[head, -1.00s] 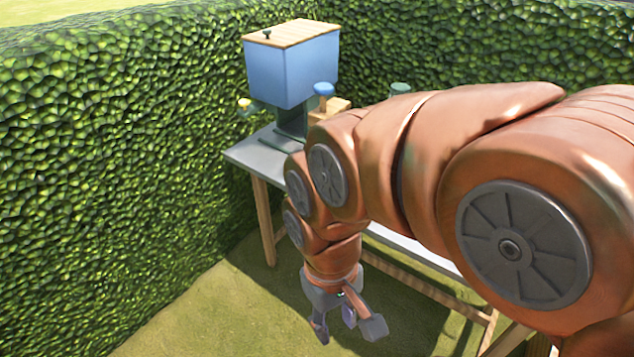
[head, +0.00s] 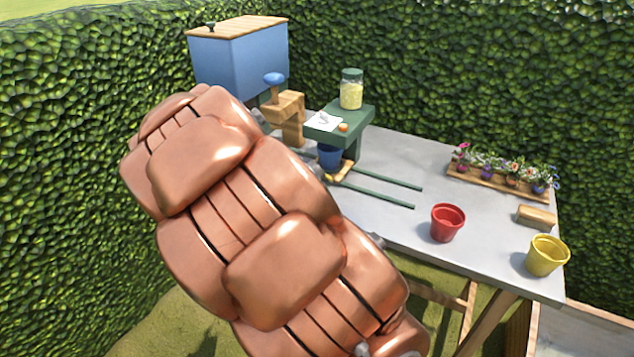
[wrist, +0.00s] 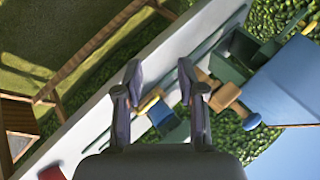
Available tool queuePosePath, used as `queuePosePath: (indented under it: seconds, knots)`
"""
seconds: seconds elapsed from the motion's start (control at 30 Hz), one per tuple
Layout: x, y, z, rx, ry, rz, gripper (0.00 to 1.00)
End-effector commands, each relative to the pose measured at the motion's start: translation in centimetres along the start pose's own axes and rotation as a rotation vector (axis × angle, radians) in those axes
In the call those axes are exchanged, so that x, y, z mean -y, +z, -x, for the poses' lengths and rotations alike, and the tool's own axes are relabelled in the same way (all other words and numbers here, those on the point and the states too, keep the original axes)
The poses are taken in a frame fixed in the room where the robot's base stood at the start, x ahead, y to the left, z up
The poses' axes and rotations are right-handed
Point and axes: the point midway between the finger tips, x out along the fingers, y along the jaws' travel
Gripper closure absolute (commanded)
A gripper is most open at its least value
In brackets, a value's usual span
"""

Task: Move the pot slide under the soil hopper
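The soil hopper (head: 235,62) is a blue box with a wooden lid at the far left of the table in the head view. It also shows at the right of the wrist view (wrist: 288,88). What looks like the pot slide (head: 340,173) is a small yellow-wood piece by two green rails, with a blue pot (head: 329,157) on or beside it under a green stand. The slide's yellow part (wrist: 149,104) shows beyond my fingers in the wrist view. My gripper (wrist: 159,70) is open and empty, its fingers apart. My arm hides it in the head view.
The green stand (head: 352,124) holds a jar (head: 351,90). A wooden block with a blue knob (head: 274,78) stands beside it. A red pot (head: 447,222), yellow pot (head: 546,255), wooden block (head: 536,215) and flower tray (head: 500,183) occupy the table's right. Hedges (head: 80,130) border the scene.

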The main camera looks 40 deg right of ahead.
Motion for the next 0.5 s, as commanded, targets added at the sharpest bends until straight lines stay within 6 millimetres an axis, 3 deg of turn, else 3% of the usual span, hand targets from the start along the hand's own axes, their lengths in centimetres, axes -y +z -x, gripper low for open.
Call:
queuePosePath:
  seconds: [0.03, 0.2, 0.3, 0.5]
  knots:
    - [-0.4, -1.3, -2.6, -0.063, -0.018, -0.074, 0.61]
    - [-0.2, -7.2, -7.8, -0.298, -0.138, -0.343, 0.61]
    - [-1.1, -10.4, -10.1, -0.429, -0.215, -0.482, 0.61]
    - [-3.6, -15.3, -12.2, -0.647, -0.364, -0.683, 0.61]
